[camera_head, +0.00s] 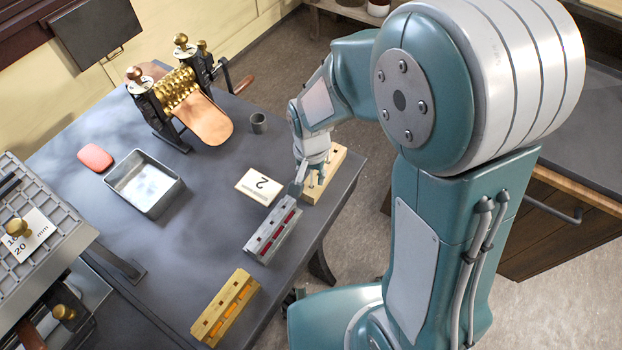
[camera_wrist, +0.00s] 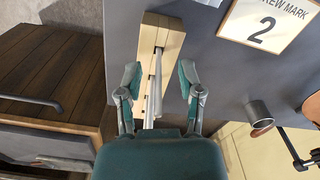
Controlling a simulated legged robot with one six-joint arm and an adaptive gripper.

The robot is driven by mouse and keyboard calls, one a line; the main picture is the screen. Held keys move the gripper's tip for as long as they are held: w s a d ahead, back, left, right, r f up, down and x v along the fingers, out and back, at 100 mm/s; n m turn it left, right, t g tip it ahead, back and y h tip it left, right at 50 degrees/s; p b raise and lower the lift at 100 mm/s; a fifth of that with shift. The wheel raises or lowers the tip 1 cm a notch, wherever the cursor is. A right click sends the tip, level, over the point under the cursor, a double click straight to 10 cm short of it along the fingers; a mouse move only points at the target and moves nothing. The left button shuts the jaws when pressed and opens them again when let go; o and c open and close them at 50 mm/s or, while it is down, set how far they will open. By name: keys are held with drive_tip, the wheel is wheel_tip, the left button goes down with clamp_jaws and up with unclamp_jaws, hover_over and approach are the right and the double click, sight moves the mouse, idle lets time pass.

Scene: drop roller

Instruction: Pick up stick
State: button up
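A light wooden block (camera_head: 334,163) stands near the right edge of the grey table, and it also shows in the wrist view (camera_wrist: 172,44). Thin pale sticks (camera_wrist: 157,68) stand up from it towards the wrist camera. My gripper (camera_wrist: 161,84) is open. One finger is on each side of the sticks, with gaps visible on both sides. In the head view my gripper (camera_head: 309,180) is over the block and hides part of it. I cannot tell exactly how many sticks there are.
A card marked 2 (camera_head: 259,186) lies beside the block. A grey holder with red pieces (camera_head: 272,230) and a wooden holder with orange pieces (camera_head: 226,308) stand nearer. A small grey cup (camera_head: 259,123), a metal tray (camera_head: 145,184) and a brass roller machine (camera_head: 178,92) are farther left.

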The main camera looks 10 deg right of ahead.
clamp_jaws()
drive_tip(key=shift+r, duration=0.65)
drive_tip(key=s+a+r, duration=0.9)
drive_tip(key=s+r, duration=0.1)
drive_tip(key=r, duration=0.1)
drive_tip(key=shift+s+r, duration=0.3)
drive_tip(key=shift+r, duration=0.1)
drive_tip(key=shift+a, duration=0.1)
